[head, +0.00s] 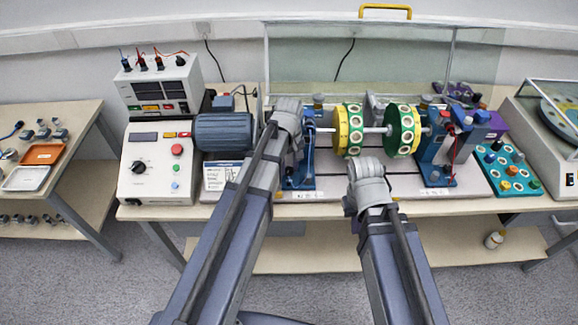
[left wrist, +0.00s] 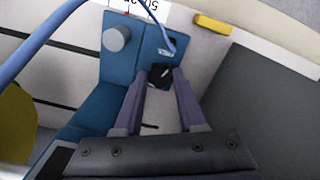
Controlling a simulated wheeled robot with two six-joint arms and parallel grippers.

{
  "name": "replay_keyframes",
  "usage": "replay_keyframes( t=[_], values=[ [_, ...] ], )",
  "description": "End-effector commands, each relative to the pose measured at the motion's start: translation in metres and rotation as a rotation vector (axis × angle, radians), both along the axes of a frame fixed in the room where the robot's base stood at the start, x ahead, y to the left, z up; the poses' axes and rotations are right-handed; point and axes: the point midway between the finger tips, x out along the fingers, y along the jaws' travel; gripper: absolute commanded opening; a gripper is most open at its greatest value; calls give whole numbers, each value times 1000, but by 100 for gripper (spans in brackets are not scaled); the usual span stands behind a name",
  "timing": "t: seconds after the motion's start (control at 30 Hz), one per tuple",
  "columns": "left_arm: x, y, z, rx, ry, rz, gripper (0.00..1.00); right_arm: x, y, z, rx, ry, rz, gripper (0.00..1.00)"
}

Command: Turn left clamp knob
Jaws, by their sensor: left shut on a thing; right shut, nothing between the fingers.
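The left clamp knob (left wrist: 160,74) is a small black piece on the blue left bearing stand (left wrist: 117,65), seen in the left wrist view. My left gripper (left wrist: 161,82) has its two purple-grey fingers on either side of the knob and is shut on it. In the head view the left stand (head: 307,150) is partly covered by my left arm, and the knob is hidden there. My right gripper (head: 366,172) is shut and empty, in front of the rig below the shaft; its fingertips are hard to make out.
A shaft with a yellow-green disc (head: 348,130) and a green disc (head: 403,131) runs to the right blue stand (head: 437,160). A motor (head: 223,132) and control box (head: 160,165) stand left. A clear guard (head: 385,55) with a yellow handle is behind. A teal tray (head: 510,172) is right.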

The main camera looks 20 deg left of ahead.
Motion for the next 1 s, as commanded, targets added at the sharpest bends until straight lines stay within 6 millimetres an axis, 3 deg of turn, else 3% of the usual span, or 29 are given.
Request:
replay_keyframes(
  t=[0.37,0.4,0.6,0.67,1.0],
  values=[
    [0,0,0,0,0,41,0,0,0,0,0,0,0,0],
    [0,0,0,0,0,40,40,0,0,0,0,0,0,0],
    [0,0,0,0,0,40,63,0,0,0,0,0,0,0],
    [0,0,0,0,0,40,70,0,0,0,0,0,0,0],
    [0,0,2,0,0,39,70,0,0,2,0,0,0,0]
  ],
)
